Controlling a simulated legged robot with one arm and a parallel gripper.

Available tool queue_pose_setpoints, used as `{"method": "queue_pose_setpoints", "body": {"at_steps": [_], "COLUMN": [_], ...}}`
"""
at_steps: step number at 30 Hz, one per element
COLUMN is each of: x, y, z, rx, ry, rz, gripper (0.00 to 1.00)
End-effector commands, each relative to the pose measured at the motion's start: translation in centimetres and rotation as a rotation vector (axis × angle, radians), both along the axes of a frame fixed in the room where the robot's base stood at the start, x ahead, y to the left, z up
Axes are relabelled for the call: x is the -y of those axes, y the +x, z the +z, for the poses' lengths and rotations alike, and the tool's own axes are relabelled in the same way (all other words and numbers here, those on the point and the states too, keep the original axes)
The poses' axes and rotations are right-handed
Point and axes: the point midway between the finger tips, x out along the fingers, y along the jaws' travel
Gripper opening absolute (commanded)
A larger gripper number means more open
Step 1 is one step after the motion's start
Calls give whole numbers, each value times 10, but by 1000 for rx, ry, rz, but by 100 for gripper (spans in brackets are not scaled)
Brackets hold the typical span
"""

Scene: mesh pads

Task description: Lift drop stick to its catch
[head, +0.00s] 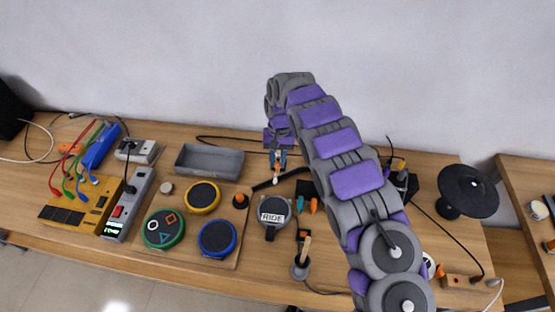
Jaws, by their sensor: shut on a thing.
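My gripper (277,172) reaches down from the end of my grey and purple arm, near the back middle of the table. It is shut on a dark bar (262,185), which looks like the drop stick. The bar slants up to the right, and its right end lies near my arm. The grip point is small, and I cannot make out a catch.
Yellow (203,196), green (163,229) and blue (217,238) rimmed pads lie on a board to the left. A grey tray (209,162) is behind them. The RIDE pad (272,211) is in front of my gripper. A black disc (468,190) stands at right.

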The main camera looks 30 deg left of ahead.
Motion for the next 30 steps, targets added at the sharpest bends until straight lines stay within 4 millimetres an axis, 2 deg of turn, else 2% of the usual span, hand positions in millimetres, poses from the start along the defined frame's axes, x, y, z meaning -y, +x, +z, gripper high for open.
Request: {"method": "queue_pose_setpoints", "body": {"at_steps": [2, 3, 11, 21, 30], "x": [1, 1, 2, 3, -4], "y": [4, 4, 0, 1, 13], "z": [-1, -1, 0, 7, 50], "rx": [9, 9, 4, 4, 7], "ry": [2, 2, 0, 4, 5], "rz": [-4, -4, -2, -2, -2], "gripper": [0, 27, 51, 51, 51]}}
